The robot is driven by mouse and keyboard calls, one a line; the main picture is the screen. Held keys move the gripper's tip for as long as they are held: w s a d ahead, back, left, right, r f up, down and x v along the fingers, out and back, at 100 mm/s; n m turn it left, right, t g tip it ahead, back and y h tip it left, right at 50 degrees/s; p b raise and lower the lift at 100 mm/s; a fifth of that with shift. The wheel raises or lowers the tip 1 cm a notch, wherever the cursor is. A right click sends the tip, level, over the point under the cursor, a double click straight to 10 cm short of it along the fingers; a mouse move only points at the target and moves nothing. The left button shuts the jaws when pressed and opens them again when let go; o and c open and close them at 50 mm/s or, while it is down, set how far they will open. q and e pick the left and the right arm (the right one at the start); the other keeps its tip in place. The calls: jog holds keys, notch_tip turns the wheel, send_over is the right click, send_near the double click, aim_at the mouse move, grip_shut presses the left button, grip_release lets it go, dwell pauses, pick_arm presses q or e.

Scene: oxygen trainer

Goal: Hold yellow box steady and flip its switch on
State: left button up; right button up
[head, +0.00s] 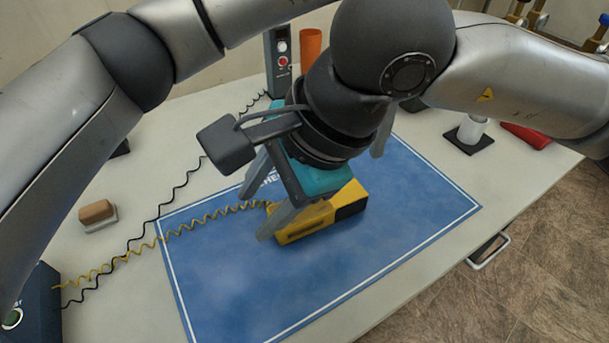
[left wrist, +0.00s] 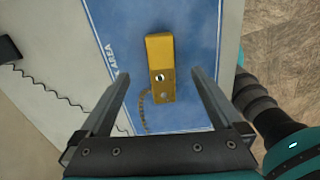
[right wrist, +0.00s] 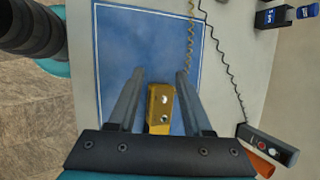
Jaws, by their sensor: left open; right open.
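The yellow box (head: 318,222) lies on the blue mat (head: 400,205), partly covered by my right gripper (head: 257,216) in the head view. My right gripper is open above the box. In the right wrist view the box (right wrist: 160,108) shows between its fingers (right wrist: 160,72), with two round fittings on its face. My left gripper (left wrist: 158,74) is open, with the box (left wrist: 159,52) between its fingers in the left wrist view; contact cannot be told. The right arm mostly hides the left gripper in the head view.
A coiled yellow cord (head: 200,222) runs from the box to a dark unit (head: 38,305). A grey control box (head: 281,60) and orange cup (head: 311,45) stand behind. The mat's front is clear.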

aim_at(349, 188)
pick_arm(q)
notch_tip(349, 188, down, 15)
jog(key=shift+f, duration=0.15)
pick_arm(e)
jog(key=w+d+f+t+h, duration=0.1)
jog(key=w+d+t+h, duration=0.2)
jog(key=w+d, duration=0.1)
jog(key=shift+w+d+f+n, duration=0.15)
jog(key=shift+w+f+n, duration=0.05)
jog(key=shift+n, duration=0.1)
pick_arm(q)
jog(key=shift+c, duration=0.2)
